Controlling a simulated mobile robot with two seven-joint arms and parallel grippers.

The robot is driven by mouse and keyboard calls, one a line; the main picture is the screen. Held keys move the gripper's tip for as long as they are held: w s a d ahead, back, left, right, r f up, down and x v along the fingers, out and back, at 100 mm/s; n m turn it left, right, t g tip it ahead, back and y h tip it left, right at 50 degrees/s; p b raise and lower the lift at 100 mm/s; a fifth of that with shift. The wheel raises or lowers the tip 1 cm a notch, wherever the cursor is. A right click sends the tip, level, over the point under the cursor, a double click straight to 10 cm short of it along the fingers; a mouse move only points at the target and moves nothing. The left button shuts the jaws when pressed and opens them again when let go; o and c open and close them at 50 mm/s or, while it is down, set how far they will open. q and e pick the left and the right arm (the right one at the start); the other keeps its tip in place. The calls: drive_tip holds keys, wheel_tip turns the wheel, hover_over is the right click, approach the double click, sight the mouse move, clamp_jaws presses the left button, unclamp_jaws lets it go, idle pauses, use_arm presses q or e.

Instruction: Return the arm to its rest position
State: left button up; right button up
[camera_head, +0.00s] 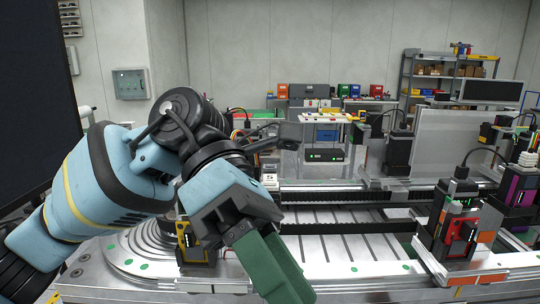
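My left arm, light blue with black joints and a yellow band, comes in from the left and reaches over the near part of the workbench (350,270). My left gripper (285,275) hangs at the lower middle with its green fingers pointing down and right, cut off by the bottom edge. The fingers look close together, but the gap between them does not show clearly. I see nothing held in the visible part. My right arm and gripper are not in view.
A slotted metal bed with black rails (400,197) lies behind the gripper. A black and yellow device (195,243) stands beside my wrist. Black and red machine units (455,225) stand at the right. A shelf (450,75) stands far back, and a dark panel (35,100) rises at left.

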use_arm(q)
drive_tip(key=w+a+f+n+t+h, duration=0.1)
drive_tip(key=w+f+n+t+h, duration=0.25)
drive_tip(key=w+n+h, duration=0.45)
drive_tip(key=w+f+n+t+h, duration=0.3)
drive_tip(key=w+n+t+h, duration=0.1)
drive_tip(key=n+h, duration=0.7)
drive_tip(key=w+a+f+n+t+y, duration=0.25)
drive_tip(key=f+n+t, duration=0.25)
drive_tip(key=n+t, duration=0.35)
drive_tip(key=w+a+f+n+t+y, duration=0.25)
drive_tip(key=f+n+t, duration=0.25)
drive_tip(key=n+t, duration=0.35)
drive_tip(key=s+a+f+n+t+y, duration=0.1)
drive_tip(key=a+f+n+y, duration=0.2)
drive_tip(key=f+n+y, duration=0.35)
drive_tip(key=s+a+f+n+t+y, duration=0.1)
drive_tip(key=a+f+n+t+y, duration=0.2)
drive_tip(key=f+y, duration=0.65)
drive_tip(key=s+a+f+n+g+y, duration=0.1)
drive_tip(key=s+a+f+n+g, duration=0.2)
drive_tip(key=s+f, duration=0.8)
drive_tip(key=s+a+f+n+g+y, duration=0.2)
drive_tip(key=s+a+f+n+g, duration=0.2)
drive_tip(key=s+f, duration=0.8)
wheel_tip(320, 180, down, 3)
drive_tip(key=a+g, duration=0.2)
drive_tip(key=g, duration=0.1)
drive_tip(key=shift+a+g, duration=0.35)
drive_tip(key=shift+a, duration=0.05)
